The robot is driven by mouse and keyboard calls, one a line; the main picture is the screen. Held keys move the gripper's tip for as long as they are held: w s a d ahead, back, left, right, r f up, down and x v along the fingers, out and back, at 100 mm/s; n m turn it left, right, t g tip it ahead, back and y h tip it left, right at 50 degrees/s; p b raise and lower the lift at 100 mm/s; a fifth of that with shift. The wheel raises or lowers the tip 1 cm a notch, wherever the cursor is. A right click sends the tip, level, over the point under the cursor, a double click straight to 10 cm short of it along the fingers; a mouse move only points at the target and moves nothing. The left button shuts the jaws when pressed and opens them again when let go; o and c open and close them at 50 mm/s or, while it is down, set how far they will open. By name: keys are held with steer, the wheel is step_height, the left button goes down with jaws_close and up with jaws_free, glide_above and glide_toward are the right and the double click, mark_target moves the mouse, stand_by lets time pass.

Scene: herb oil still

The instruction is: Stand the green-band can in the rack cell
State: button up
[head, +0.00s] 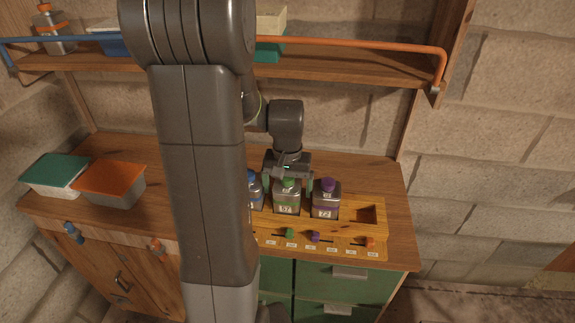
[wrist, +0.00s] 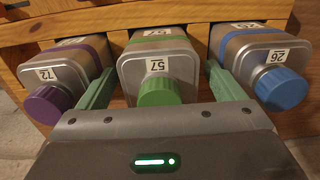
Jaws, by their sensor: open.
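The green-band can (head: 287,197) is a metal can with a green cap and a label reading 57. It stands upright in a cell of the wooden rack (head: 345,234), between a blue-capped can and a purple-capped can. In the wrist view the green-band can (wrist: 158,68) is in the middle, its cap towards me. My gripper (head: 288,178) is over it, with one green finger on each side. The fingers (wrist: 158,88) are spread apart and reach into the gaps beside the can. Whether they touch its sides is unclear.
The purple-capped can (head: 326,199), labelled 72, and the blue-capped can (wrist: 262,60), labelled 26, stand close on either side. The rack's far-right cell (head: 367,215) is empty. Small coloured knobs line the rack's front. A shelf with an orange rail (head: 370,44) is above the bench.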

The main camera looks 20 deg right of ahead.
step_height(320, 180, up, 12)
steer(key=shift+f, duration=0.2)
stand_by(0.4)
step_height(320, 180, down, 14)
steer(key=shift+r, duration=0.4)
stand_by(0.4)
